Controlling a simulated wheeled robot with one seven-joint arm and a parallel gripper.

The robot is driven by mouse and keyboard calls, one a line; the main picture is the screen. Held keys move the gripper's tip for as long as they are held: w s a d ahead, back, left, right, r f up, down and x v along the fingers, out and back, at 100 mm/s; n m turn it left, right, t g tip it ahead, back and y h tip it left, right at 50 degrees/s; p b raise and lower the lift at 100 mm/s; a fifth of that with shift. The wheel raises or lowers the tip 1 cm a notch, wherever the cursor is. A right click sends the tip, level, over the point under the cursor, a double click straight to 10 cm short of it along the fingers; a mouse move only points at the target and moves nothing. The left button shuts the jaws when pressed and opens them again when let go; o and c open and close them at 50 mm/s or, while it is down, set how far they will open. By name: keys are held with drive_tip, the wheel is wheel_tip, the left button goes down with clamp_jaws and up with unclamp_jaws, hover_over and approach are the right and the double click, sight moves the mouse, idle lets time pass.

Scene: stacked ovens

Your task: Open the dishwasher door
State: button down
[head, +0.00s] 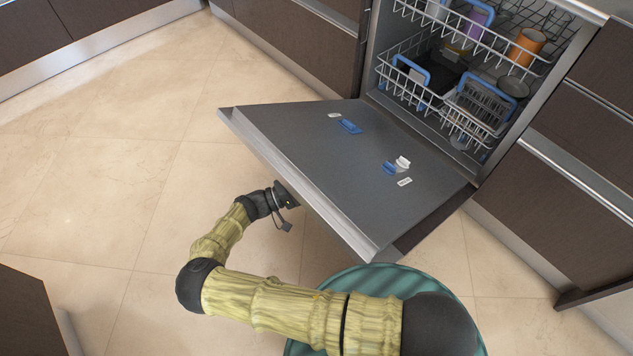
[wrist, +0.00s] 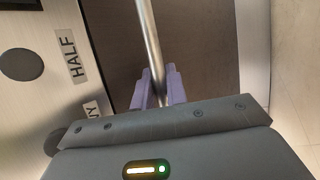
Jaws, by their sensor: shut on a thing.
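The dishwasher door (head: 325,155) is swung far down, close to level, with its grey inner face turned up. The dishwasher's inside, with its upper rack (head: 470,40) and lower rack (head: 440,95), is exposed. My gripper (head: 283,197) is at the door's outer side, below its top edge; its fingertips are hidden there in the head view. In the wrist view my gripper's purple fingers (wrist: 158,90) are shut around the metal bar handle (wrist: 150,45), one finger on each side. The dark door front (wrist: 200,50) lies behind the bar.
Dark cabinets and drawers with metal handles (head: 580,180) flank the dishwasher. A cabinet corner (head: 30,315) stands at the lower left. Tiled floor (head: 110,170) is open to the left of the door. The racks hold cups (head: 528,45) and other dishes.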

drive_tip(key=c, duration=1.4)
unclamp_jaws()
drive_tip(key=shift+w, duration=0.15)
drive_tip(key=shift+d, duration=0.2)
drive_tip(key=shift+a, duration=0.2)
drive_tip(key=shift+s+a+f, duration=0.15)
drive_tip(key=shift+s+a, duration=0.15)
drive_tip(key=shift+a, duration=0.05)
drive_tip(key=b+v, duration=1.2)
drive_tip(key=v, duration=0.4)
drive_tip(key=shift+w+a, duration=0.15)
